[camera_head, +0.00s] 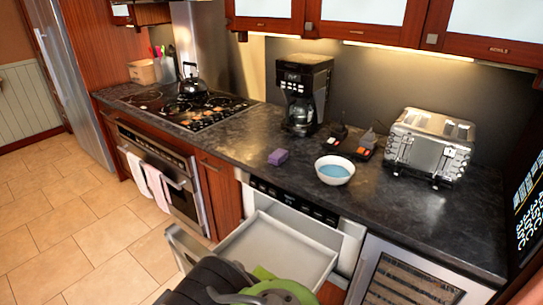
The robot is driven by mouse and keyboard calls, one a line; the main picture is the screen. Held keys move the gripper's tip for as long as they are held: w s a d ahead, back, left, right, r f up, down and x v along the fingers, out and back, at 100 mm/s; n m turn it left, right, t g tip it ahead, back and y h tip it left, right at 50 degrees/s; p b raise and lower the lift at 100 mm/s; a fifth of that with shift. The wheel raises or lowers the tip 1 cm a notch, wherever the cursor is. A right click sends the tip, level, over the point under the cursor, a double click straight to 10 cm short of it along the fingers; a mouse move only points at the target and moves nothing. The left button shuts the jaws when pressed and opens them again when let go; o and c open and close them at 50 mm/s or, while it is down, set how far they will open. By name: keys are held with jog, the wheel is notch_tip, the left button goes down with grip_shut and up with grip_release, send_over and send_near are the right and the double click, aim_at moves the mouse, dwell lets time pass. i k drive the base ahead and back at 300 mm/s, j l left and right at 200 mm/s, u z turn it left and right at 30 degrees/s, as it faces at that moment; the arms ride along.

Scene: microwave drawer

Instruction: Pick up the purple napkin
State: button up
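The purple napkin (278,157) is a small folded block lying on the dark stone counter (228,148), left of a white bowl (335,170) and in front of the coffee maker. Nothing touches it. Dark and green parts at the bottom edge look like my own arm, low in front of the open drawer and well short of the napkin. My gripper's fingers do not show.
The microwave drawer (277,252) is pulled open below the napkin and juts out from the cabinets. A coffee maker (303,92), a toaster (430,143) and small dark items stand behind. A stove (185,106) with a kettle (192,82) is left. Upper cabinets (372,22) overhang the counter.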

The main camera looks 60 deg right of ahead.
aim_at(280, 155)
jog(key=i+z, duration=0.45)
jog(key=i+j+z, duration=0.4)
jog(key=i, duration=0.15)
jog(key=i+j+z, duration=0.3)
jog(key=i+z, duration=0.15)
jog(key=i+j+z, duration=0.55)
jog(key=z, duration=0.15)
jog(key=i+j+z, duration=0.3)
jog(key=j+z, duration=0.35)
jog(key=j, duration=0.15)
jog(key=i+z, duration=0.45)
jog(key=i+j+z, duration=0.1)
jog(key=i+z, duration=0.15)
jog(key=z, duration=0.15)
jog(key=i+j+z, duration=0.25)
jog(key=z, duration=0.2)
jog(key=i, duration=0.1)
